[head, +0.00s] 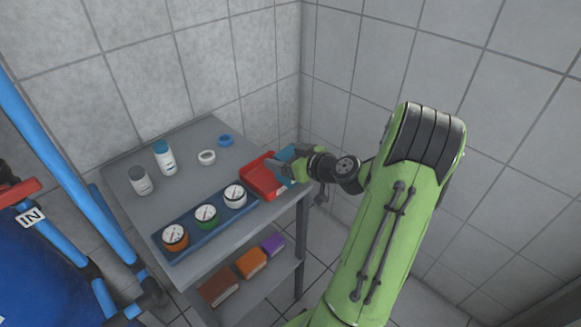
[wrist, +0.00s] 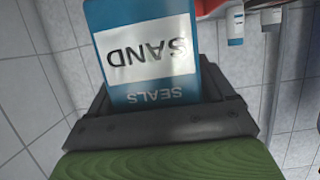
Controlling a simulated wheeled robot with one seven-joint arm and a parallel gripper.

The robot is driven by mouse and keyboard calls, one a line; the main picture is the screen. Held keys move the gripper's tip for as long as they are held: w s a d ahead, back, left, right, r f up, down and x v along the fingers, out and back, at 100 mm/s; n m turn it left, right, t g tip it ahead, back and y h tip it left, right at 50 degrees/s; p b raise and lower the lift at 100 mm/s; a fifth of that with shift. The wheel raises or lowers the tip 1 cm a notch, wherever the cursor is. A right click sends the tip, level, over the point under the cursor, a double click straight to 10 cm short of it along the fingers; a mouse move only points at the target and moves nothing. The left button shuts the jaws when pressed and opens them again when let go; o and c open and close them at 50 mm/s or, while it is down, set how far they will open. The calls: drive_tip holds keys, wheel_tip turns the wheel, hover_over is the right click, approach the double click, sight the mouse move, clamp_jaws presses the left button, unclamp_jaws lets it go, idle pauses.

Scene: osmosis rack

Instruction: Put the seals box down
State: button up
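The seals box is a blue and white box; in the wrist view the seals box (wrist: 150,60) fills the middle, its label reading SAND and SEALS upside down. My gripper (wrist: 165,105) has a dark finger on each side of the box's near end and is shut on it. In the head view the seals box (head: 287,156) shows as a small teal patch, partly hidden by my gripper (head: 290,170). It is at the right end of the grey table (head: 120,190), beside the red tray (head: 262,178). I cannot tell whether the box touches the table.
On the tabletop stand a blue tray (head: 182,246) with three round gauges, a white bottle (head: 164,158), a grey-capped jar (head: 141,181), a white ring (head: 206,157) and a blue ring (head: 225,140). Coloured boxes (head: 250,263) lie on the lower shelf. Tiled walls close off the corner behind.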

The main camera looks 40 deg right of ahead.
drive_tip(key=c, duration=0.9)
wheel_tip(320, 180, up, 10)
drive_tip(key=p, duration=0.3)
drive_tip(key=shift+c, duration=0.2)
drive_tip(key=shift+a, duration=0.1)
